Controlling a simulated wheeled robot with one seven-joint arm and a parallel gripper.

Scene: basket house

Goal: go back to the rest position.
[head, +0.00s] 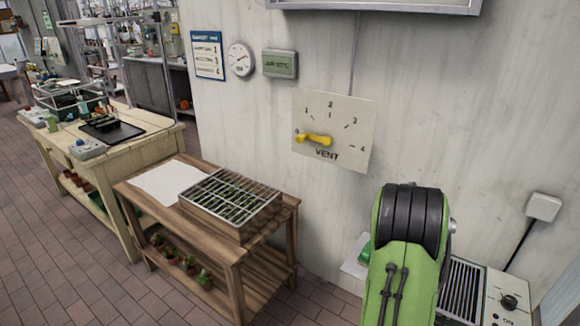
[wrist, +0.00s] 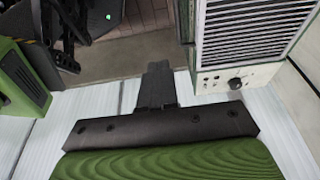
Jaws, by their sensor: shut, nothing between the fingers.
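My gripper (wrist: 157,84) shows in the wrist view as a dark bar with two short fingers pressed together, with nothing between them. It is over a pale, panelled surface and apart from the things around it. My green and black arm (head: 405,255) stands folded at the lower right of the head view, and the fingers cannot be made out there. The yellow vent handle (head: 314,139) on the wall plate (head: 345,118) points left, near the 0 mark, and nothing touches it.
A white heater (head: 490,290) with a grille and knob is right of my arm; it also shows in the wrist view (wrist: 245,40). A wooden table (head: 235,247) holds a barred seedling tray (head: 230,200). A workbench (head: 150,150) stands left. Brick floor (head: 60,270) is clear at left.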

